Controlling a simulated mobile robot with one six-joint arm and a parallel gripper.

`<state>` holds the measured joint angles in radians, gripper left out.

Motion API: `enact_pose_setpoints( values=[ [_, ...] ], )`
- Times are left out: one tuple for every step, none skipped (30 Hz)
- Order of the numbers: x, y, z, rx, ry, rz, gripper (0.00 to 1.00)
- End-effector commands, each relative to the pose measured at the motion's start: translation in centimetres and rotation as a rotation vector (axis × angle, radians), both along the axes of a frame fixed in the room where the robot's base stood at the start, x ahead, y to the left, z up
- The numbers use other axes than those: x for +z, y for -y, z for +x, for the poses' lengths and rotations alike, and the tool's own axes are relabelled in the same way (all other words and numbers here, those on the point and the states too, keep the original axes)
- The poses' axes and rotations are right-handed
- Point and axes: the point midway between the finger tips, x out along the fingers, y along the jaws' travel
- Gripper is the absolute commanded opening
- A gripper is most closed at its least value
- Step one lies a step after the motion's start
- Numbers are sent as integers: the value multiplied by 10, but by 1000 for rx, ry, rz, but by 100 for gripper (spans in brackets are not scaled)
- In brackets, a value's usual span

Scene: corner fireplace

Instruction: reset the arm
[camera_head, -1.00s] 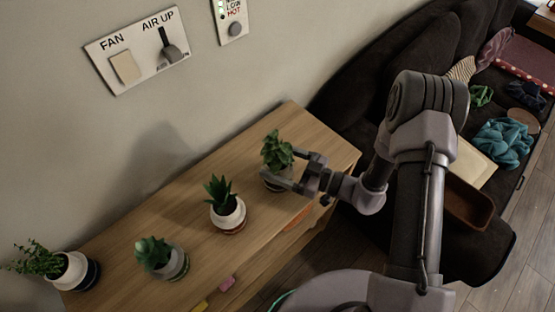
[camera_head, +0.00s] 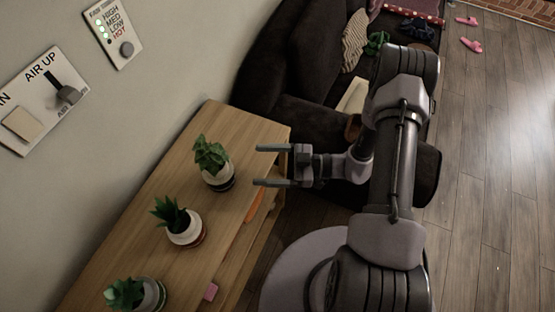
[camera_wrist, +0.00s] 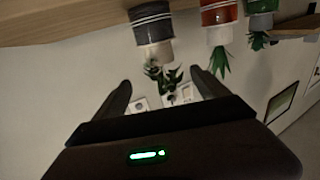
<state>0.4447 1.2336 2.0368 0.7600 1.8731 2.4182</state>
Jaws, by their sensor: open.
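My gripper (camera_head: 272,166) is open and empty in the head view. Its two fingers point left, over the right edge of the wooden cabinet (camera_head: 228,128). The nearest potted plant (camera_head: 213,163) stands upright on the cabinet top, to the left of the fingertips with a gap between. In the wrist view, which is upside down, my open fingers (camera_wrist: 166,85) show with a plant in a dark grey and white pot (camera_wrist: 151,30) beyond them.
More potted plants stand along the cabinet, including a spiky one (camera_head: 178,220) and another at the bottom (camera_head: 135,295). A dark sofa (camera_head: 290,60) stands behind my arm. Wall panels (camera_head: 113,32) hang at upper left. Open wooden floor (camera_head: 490,170) lies to the right.

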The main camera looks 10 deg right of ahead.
Motion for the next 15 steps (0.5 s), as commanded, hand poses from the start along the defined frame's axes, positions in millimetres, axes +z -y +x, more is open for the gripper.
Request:
enact_pose_setpoints(
  values=[
    [2, 11, -2, -5, -1, 0, 84],
    [1, 17, -3, -3, 0, 0, 84],
    [1, 23, -5, -3, 1, 0, 84],
    [1, 27, -6, -2, 0, 0, 84],
    [0, 30, -7, -2, 0, 0, 84],
    [0, 33, -8, -1, -1, 0, 84],
    [0, 34, -8, 0, -1, 0, 84],
    [0, 35, -9, 1, -1, 0, 84],
    [0, 36, -9, 1, -1, 0, 84],
    [0, 36, -9, 2, 0, 0, 84],
    [0, 36, -9, 5, 8, -4, 84],
    [5, 35, -9, 22, 46, -23, 84],
    [11, 34, -9, 47, 104, -51, 84],
    [20, 32, -10, 86, 189, -90, 84],
    [36, 28, -13, 159, 352, -159, 84]
  ],
)
